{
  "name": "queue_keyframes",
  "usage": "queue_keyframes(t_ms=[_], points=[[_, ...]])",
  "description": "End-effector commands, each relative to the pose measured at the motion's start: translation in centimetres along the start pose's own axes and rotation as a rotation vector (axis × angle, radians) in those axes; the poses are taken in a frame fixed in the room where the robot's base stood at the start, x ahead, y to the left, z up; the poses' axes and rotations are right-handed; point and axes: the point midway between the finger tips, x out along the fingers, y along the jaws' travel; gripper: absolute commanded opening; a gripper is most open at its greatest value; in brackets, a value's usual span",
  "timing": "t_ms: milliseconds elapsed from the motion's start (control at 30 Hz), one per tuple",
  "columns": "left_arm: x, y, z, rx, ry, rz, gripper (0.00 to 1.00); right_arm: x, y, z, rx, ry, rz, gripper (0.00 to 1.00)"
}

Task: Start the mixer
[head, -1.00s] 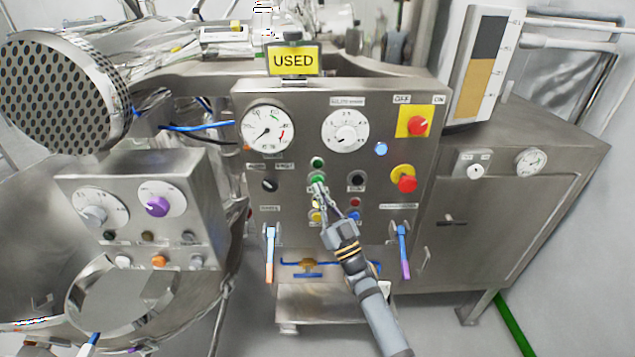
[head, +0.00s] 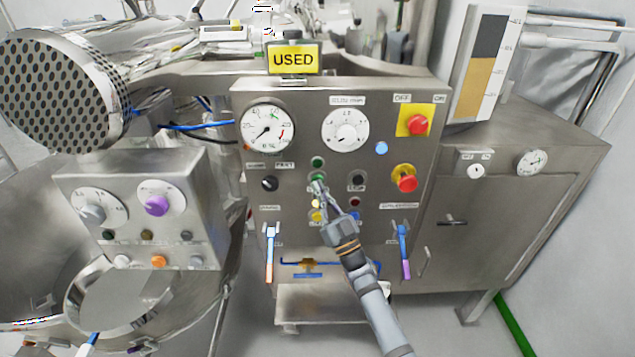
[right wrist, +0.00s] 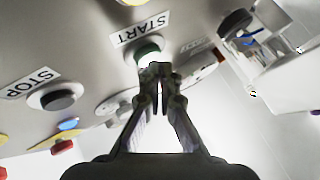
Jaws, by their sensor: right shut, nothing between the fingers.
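The mixer's control panel (head: 295,120) faces me in the head view. Its green start button (head: 317,179) is in the middle of the panel. In the right wrist view the green button (right wrist: 149,50) lies under a START label (right wrist: 141,29). My right gripper (head: 319,187) is shut and empty, with its fingertips at the green button's lower edge. In the right wrist view the fingertips (right wrist: 160,70) overlap the button's lower part; I cannot tell whether they press it. The black stop button (right wrist: 57,97) is beside it under a STOP label. My left gripper is not in view.
A red knob (head: 417,124) on a yellow plate and a red emergency-stop knob (head: 406,179) are on the panel's right. Two lever handles (head: 270,252) (head: 404,250) stick out below. A smaller panel (head: 140,190) stands at left. Floor shows below the panel.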

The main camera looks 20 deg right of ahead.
Motion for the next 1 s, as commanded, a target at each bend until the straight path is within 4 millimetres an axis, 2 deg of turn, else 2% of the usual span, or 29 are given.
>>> queue_keyframes(t_ms=[1000], points=[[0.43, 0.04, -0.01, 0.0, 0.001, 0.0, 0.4, 0.63, 0.46, 0.46, 0.0, 0.0, 0.0, 0.0]])
